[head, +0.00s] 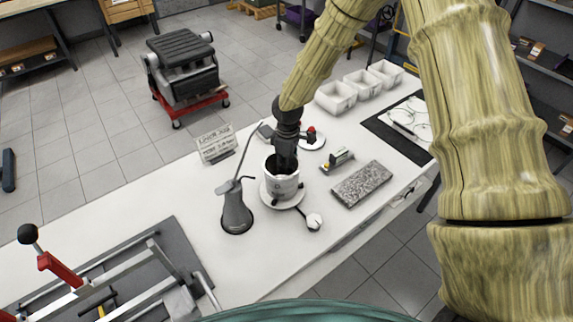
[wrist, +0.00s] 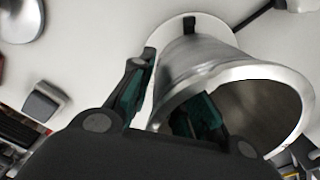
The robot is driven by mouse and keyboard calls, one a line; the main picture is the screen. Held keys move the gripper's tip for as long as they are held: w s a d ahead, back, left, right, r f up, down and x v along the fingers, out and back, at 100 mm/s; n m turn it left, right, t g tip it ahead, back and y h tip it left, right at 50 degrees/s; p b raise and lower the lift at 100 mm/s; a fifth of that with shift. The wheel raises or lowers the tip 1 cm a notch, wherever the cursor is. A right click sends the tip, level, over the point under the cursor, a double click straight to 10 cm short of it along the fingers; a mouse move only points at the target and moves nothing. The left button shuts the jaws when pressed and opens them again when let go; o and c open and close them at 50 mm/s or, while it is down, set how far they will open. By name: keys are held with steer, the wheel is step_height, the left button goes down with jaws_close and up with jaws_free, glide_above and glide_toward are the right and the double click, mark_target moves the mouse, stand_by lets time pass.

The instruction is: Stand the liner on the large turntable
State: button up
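The liner (head: 283,187) is a pale metal cylinder standing upright on the round white large turntable (head: 299,199). In the wrist view the liner (wrist: 190,57) shows its bright rim and dark bore, with the white disc (wrist: 160,37) beneath it. My gripper (head: 285,160) is at the liner's top, pointing down. In the wrist view my gripper (wrist: 168,100) straddles the near wall, one finger outside and one inside the bore. The outer finger looks apart from the wall, with a pale gap between them. The inner fingertip is hidden in the liner.
A dark oil can (head: 236,212) stands close left of the turntable. A dial gauge (head: 314,221) is in front. White bins (head: 335,97) are at the back.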

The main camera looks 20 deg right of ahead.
steer(key=shift+o, duration=0.3)
steer(key=shift+r, duration=0.2)
step_height(320, 180, up, 12)
steer(key=b, duration=0.3)
steer(key=shift+b, duration=0.3)
